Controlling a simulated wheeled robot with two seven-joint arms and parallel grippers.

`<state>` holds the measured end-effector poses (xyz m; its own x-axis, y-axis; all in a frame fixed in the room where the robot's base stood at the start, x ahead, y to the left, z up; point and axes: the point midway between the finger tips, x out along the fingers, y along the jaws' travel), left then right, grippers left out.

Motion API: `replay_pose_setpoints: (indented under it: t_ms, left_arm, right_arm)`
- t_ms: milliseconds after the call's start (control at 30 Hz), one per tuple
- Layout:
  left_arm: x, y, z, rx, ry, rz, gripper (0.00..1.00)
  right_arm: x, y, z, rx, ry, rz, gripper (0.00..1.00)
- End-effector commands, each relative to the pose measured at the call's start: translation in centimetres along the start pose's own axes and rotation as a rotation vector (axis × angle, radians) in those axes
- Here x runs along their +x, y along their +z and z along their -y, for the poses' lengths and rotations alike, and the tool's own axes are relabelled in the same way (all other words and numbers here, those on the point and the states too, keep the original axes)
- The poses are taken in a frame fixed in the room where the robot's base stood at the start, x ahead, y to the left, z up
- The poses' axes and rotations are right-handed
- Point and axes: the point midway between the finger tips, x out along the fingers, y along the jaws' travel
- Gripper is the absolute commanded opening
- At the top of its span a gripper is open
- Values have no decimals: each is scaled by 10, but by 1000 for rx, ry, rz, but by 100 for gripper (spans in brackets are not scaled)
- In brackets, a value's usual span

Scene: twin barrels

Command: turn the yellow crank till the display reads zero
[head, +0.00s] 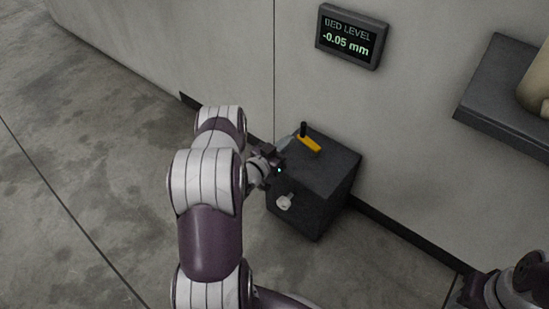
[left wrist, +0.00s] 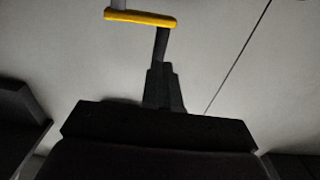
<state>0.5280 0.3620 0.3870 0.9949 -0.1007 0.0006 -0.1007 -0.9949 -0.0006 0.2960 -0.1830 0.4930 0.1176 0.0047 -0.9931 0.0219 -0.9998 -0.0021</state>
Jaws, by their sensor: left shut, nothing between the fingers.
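The yellow crank (head: 310,145) sits on top of a dark box against the wall, with an upright black handle (head: 303,130) at its far end. The display (head: 350,38) on the wall reads "BED LEVEL -0.05 mm".
The dark box (head: 318,190) has a pale knob (head: 284,202) on its front side. A dark shelf (head: 505,90) with a beige object (head: 536,80) juts from the wall at the upper right. The concrete floor on the left is clear.

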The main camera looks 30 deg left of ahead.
Motion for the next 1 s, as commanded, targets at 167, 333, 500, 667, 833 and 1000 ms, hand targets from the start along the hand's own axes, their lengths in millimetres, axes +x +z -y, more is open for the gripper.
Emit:
replay_pose_setpoints:
  t_ms: [167, 333, 500, 667, 833, 1000]
  left_arm:
    - [30, 4, -1, 0, 2, -2, 0]
    - [42, 1, 0, -1, 0, -1, 0]
    - [44, 0, 0, -2, -1, 1, 0]
    - [44, 0, 0, -2, -1, 0, 0]
    - [51, -1, 3, -1, -1, 0, 0]
    - [51, 0, 3, -1, -1, 0, 0]
  right_arm:
    - [22, 2, 0, 0, 0, 0, 43]
    - [27, 3, 0, 0, 0, 0, 43]
    - [26, 3, 0, 0, 0, 0, 43]
    - [26, 3, 0, 0, 0, 0, 43]
    - [22, 2, 0, 0, 0, 0, 43]
    - [23, 3, 0, 0, 0, 0, 43]
